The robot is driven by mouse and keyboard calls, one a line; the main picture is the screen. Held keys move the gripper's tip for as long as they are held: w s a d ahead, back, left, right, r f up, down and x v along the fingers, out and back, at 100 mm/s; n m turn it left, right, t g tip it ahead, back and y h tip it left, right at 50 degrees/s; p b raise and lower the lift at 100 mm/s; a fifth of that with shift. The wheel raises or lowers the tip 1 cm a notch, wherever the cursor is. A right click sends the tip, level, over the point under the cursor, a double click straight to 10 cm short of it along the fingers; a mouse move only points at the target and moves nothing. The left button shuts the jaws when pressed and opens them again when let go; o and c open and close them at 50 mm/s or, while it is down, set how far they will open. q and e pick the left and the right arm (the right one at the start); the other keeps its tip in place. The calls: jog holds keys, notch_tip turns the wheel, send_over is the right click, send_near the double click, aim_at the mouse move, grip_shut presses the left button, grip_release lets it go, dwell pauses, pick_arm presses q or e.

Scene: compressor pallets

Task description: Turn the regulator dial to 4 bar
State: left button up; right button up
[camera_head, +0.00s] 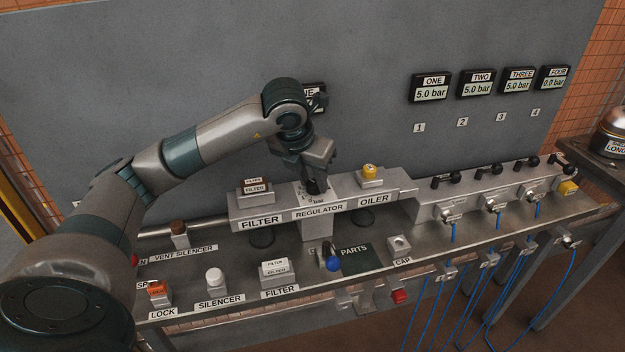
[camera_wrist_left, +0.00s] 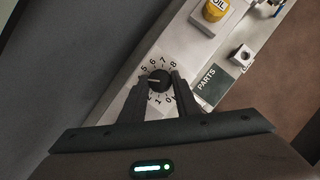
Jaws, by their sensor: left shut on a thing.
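The regulator dial is a round black knob (camera_wrist_left: 158,79) with a white pointer line, on a plate with a printed scale. In the left wrist view the pointer points left, toward the part of the scale past 5 that the left finger covers; 3 and 4 are hidden. My left gripper (camera_head: 316,180) reaches down onto the regulator block (camera_head: 317,222) between the filter and the oiler. Its fingers stand on both sides of the knob, shut on it, as the left wrist view (camera_wrist_left: 157,86) shows. My right gripper is not in view.
The filter (camera_head: 257,200) and yellow-capped oiler (camera_head: 370,180) flank the regulator. Displays ONE (camera_head: 433,87), TWO and THREE read 5.0 bar; FOUR (camera_head: 553,78) reads 0.0 bar. Another display is mostly behind my arm. Loose parts and a blue-knobbed piece (camera_head: 333,263) lie in front.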

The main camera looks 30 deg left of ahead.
pick_arm(q)
jog(key=o, duration=1.1)
jog(key=shift+c, duration=0.2)
jog(key=shift+r, duration=0.1)
jog(key=shift+s+r, duration=0.2)
jog(key=shift+r, duration=0.35)
jog(key=v, duration=1.6)
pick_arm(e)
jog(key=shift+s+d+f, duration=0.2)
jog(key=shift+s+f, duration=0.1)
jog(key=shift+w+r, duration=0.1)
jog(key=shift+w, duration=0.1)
